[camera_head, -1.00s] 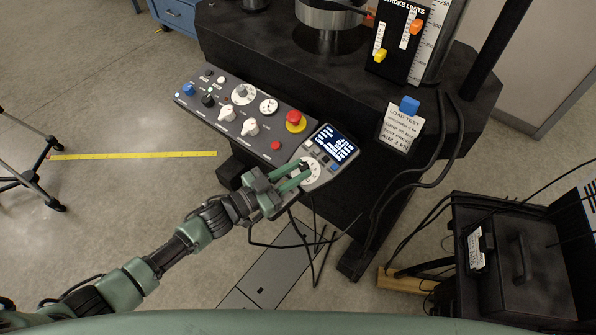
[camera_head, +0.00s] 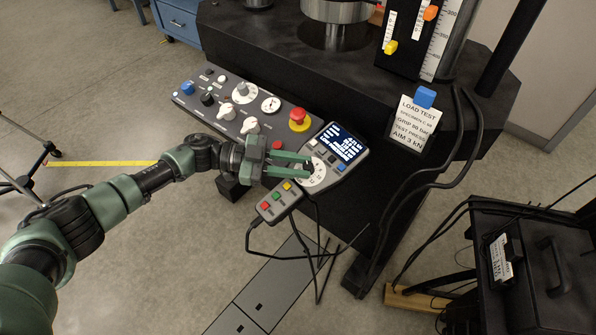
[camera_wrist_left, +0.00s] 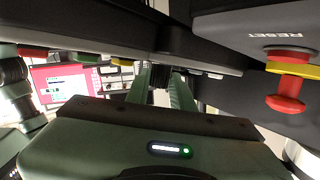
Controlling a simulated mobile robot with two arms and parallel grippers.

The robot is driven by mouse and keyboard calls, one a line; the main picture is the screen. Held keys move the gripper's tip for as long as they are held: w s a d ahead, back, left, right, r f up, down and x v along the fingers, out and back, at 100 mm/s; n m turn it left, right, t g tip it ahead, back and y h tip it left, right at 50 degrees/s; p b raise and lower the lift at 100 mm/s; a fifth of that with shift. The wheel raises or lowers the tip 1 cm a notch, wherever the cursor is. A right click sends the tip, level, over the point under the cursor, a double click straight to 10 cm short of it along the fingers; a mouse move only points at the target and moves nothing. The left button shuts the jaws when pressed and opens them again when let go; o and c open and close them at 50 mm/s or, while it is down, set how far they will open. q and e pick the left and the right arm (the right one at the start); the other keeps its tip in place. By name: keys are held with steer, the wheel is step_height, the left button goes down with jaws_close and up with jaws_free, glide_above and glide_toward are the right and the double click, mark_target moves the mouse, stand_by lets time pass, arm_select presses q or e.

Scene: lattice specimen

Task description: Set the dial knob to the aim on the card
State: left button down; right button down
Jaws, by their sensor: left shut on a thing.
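The dial knob (camera_head: 307,166) is on a grey handheld control unit with a white round dial plate (camera_head: 319,179) below a lit screen (camera_head: 343,145). My left gripper (camera_head: 307,165) comes in from the left, its green fingers shut on the knob and hiding much of it. The dial marks are too small to read. The card (camera_head: 412,125), under a blue clip, reads "LOAD TEST" and "AIM 3 kN". In the left wrist view the gripper's fingers (camera_wrist_left: 162,85) close around a dark part, seen edge-on. My right gripper is not in view.
The sloped panel (camera_head: 215,122) left of the unit carries knobs and a red emergency button (camera_head: 299,118), also large in the left wrist view (camera_wrist_left: 288,95). Cables hang below. A black case (camera_head: 535,255) stands at right.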

arm_select(q)
steer(key=shift+g, duration=0.3)
steer(key=c, duration=1.2)
jaws_free()
steer(key=a+r, duration=0.1)
steer(key=a, duration=0.6)
steer(key=shift+w+a+b, duration=0.3)
steer(key=shift+a+b, duration=0.05)
steer(key=shift+b, duration=0.05)
